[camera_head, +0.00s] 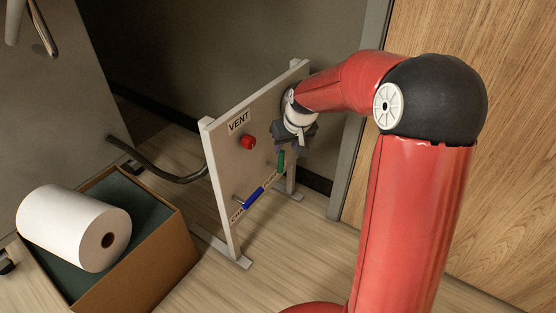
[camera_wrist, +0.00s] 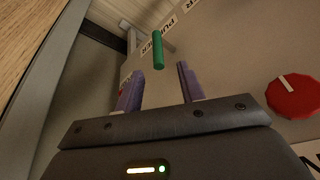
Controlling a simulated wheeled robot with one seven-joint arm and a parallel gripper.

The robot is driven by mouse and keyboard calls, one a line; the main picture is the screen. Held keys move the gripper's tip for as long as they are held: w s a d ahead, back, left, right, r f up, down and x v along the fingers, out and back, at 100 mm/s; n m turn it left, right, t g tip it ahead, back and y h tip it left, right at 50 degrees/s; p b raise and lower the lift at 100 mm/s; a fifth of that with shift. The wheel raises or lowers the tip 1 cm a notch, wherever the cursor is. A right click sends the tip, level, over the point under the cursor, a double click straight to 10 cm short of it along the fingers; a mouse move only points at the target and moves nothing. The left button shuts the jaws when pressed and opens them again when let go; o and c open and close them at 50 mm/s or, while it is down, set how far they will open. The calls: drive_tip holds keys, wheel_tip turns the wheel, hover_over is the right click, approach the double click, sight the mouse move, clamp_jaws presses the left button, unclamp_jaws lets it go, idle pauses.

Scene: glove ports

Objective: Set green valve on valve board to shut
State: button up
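The valve board (camera_head: 222,160) is an upright pale panel on feet in the head view. Its green valve handle (camera_head: 281,160) shows just below my gripper (camera_head: 287,147). In the wrist view the green handle (camera_wrist: 158,50) stands out beyond the fingertips, roughly in line with the gap between them. A partly hidden label (camera_wrist: 158,45) lies behind it. My gripper (camera_wrist: 157,74) is open, with two purple fingers apart and nothing between them. I cannot tell whether any finger touches the board.
A red knob (camera_head: 248,142) under the VENT label and a blue handle (camera_head: 253,198) are on the same board. The red knob also shows in the wrist view (camera_wrist: 294,98). A cardboard box (camera_head: 150,262) with a white roll (camera_head: 70,228) stands left. A wooden door (camera_head: 510,130) is right.

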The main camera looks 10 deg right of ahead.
sight(281, 158)
drive_tip(key=shift+w+d+f, duration=0.15)
drive_tip(key=shift+w+f, duration=0.8)
drive_tip(key=shift+f, duration=0.25)
drive_tip(key=b+x, duration=0.1)
drive_tip(key=x, duration=0.6)
drive_tip(key=shift+w+f, duration=0.15)
drive_tip(key=shift+f, duration=0.15)
clamp_jaws()
